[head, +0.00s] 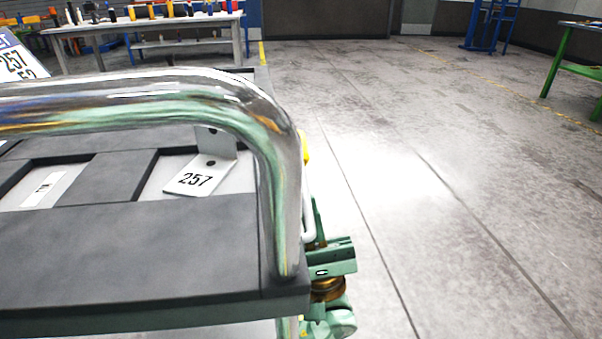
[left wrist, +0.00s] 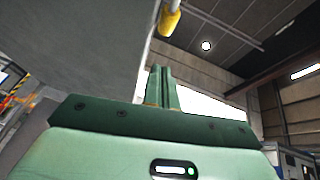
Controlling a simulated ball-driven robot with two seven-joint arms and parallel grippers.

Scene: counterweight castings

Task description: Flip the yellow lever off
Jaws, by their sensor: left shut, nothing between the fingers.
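A yellow lever end (head: 305,147) shows just past the chrome handle's bend in the head view, mostly hidden by the handle. In the left wrist view the yellow lever (left wrist: 170,22) is a rounded grip on a pale rod, at the top beside a grey panel. My green left gripper (head: 317,212) is low at the cart's right side, below the yellow end. In the left wrist view its two fingers (left wrist: 162,72) are together and empty, pointing up toward the yellow grip, with a visible gap. My right gripper is in neither view.
A workbench (head: 150,30) with bottles stands behind, and a green table (head: 575,45) at far right. The floor (head: 450,200) right of the cart is clear.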

